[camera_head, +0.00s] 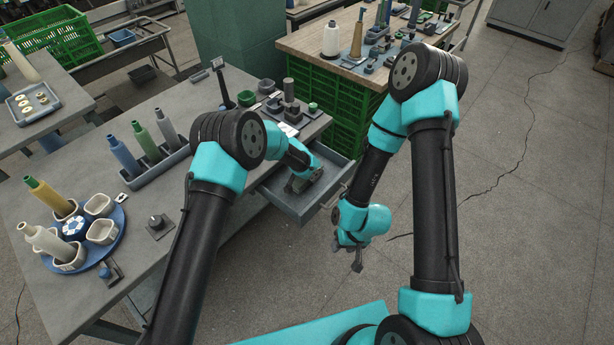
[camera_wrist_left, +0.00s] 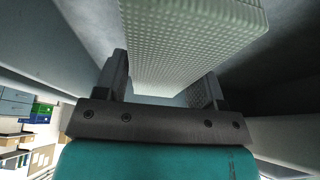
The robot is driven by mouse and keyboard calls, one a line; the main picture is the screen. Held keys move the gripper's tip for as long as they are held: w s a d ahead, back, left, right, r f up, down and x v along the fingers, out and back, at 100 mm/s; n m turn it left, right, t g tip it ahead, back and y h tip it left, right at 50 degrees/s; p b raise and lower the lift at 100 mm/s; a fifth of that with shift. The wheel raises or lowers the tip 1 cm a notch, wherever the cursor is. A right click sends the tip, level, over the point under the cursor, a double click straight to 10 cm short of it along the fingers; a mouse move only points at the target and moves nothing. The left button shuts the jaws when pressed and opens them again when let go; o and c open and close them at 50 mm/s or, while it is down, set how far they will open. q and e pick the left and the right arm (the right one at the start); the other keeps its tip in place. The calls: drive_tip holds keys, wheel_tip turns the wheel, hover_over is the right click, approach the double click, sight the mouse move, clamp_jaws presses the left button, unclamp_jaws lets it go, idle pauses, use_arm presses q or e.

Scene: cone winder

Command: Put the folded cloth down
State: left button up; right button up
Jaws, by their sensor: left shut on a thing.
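The folded cloth (camera_wrist_left: 190,40) is pale with a dimpled weave and fills the upper middle of the left wrist view. My left gripper (camera_wrist_left: 165,88) is shut on it, with a finger at each side. In the head view my left gripper (camera_head: 303,182) is over the open grey drawer (camera_head: 329,193), and I cannot make out the cloth there. Whether the cloth touches the drawer floor is hidden. My right gripper (camera_head: 349,256) hangs over the floor right of the drawer, its fingers apart and empty.
Bobbins stand in a grey rack (camera_head: 158,171) and on a blue turntable (camera_head: 106,239) on the left workbench (camera_head: 60,185). Small fixtures crowd the bench end above the drawer. A wooden-topped table (camera_head: 330,45) with green crates stands behind. Floor at right is clear.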

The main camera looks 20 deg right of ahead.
use_arm(q)
drive_tip(key=shift+f, duration=0.9)
drive_tip(key=shift+f, duration=0.15)
drive_tip(key=o, duration=0.9)
drive_tip(key=v, duration=1.2)
drive_tip(key=shift+w, duration=0.1)
